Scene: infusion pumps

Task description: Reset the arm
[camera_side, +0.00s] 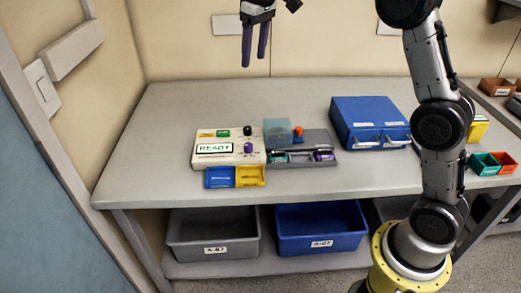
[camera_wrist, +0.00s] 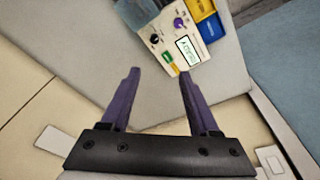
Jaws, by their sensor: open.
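My gripper (camera_side: 254,46) hangs high above the back of the table, apart from everything on it. In the wrist view my gripper (camera_wrist: 157,90) shows two purple fingers spread apart with nothing between them. The infusion pump (camera_side: 228,147) is a cream box with a "READY" display, a black knob and a purple knob. It also shows at the top of the wrist view (camera_wrist: 165,45), beyond the fingertips. A blue tray (camera_side: 219,177) and a yellow tray (camera_side: 250,176) sit at its front edge.
A grey tray (camera_side: 322,157) with small items and a translucent blue box (camera_side: 277,131) stand right of the pump. A blue case (camera_side: 369,123) lies further right. Bins (camera_side: 212,228) are under the table. The table's left side (camera_side: 150,150) is clear.

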